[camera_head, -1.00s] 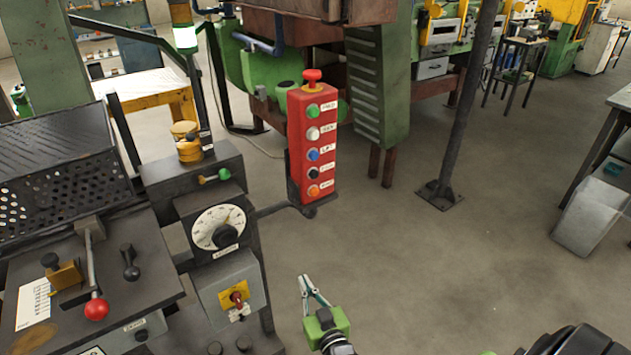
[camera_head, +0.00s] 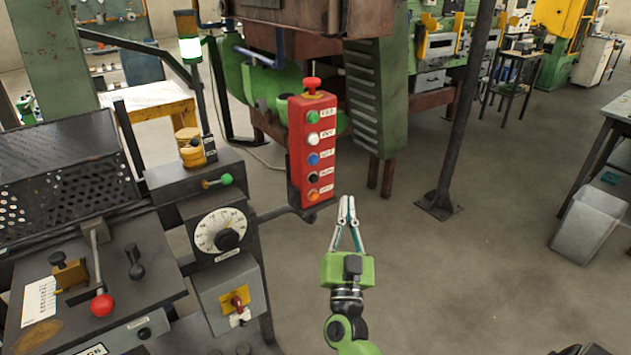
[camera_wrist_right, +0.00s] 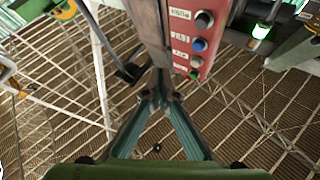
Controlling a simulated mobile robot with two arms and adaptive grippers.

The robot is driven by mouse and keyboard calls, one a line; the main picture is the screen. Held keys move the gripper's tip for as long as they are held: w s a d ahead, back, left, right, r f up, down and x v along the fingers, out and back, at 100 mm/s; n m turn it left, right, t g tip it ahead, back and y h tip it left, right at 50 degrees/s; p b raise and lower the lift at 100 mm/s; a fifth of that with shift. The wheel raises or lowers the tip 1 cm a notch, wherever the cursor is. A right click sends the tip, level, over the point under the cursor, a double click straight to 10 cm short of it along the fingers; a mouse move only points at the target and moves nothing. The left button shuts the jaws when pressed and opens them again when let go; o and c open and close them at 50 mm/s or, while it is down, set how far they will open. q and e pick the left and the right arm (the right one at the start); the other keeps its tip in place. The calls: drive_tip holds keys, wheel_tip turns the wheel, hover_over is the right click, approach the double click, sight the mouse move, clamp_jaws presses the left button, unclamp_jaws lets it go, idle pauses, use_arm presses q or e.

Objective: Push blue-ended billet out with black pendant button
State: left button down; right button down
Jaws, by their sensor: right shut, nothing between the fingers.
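The red pendant box (camera_head: 312,150) hangs upright in the head view, with a red mushroom button on top and a column of buttons on its face. The black button (camera_head: 313,177) is fourth in that column, between blue and orange. In the right wrist view a dark button (camera_wrist_right: 204,18) shows near the top, above the blue one. My right gripper (camera_head: 347,203) is shut and empty. Its tips point up, just right of the pendant's lower end, apparently apart from it. My left gripper is not in view. No blue-ended billet is visible.
A dark control console (camera_head: 222,235) with a dial and levers stands to the pendant's left. A grey post (camera_head: 465,100) rises behind on the right. Green machinery (camera_head: 377,95) stands behind the pendant.

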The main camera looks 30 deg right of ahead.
sight(314, 178)
drive_tip(key=w+b, duration=0.3)
drive_tip(key=w, duration=0.6)
drive_tip(key=shift+a, duration=0.35)
idle(1.2)
drive_tip(key=shift+w, duration=0.35)
drive_tip(key=shift+w+a, duration=0.1)
drive_tip(key=shift+w, duration=0.4)
idle(0.7)
drive_tip(key=shift+s, duration=0.2)
drive_tip(key=shift+s+p, duration=0.35)
drive_tip(key=shift+s, duration=0.4)
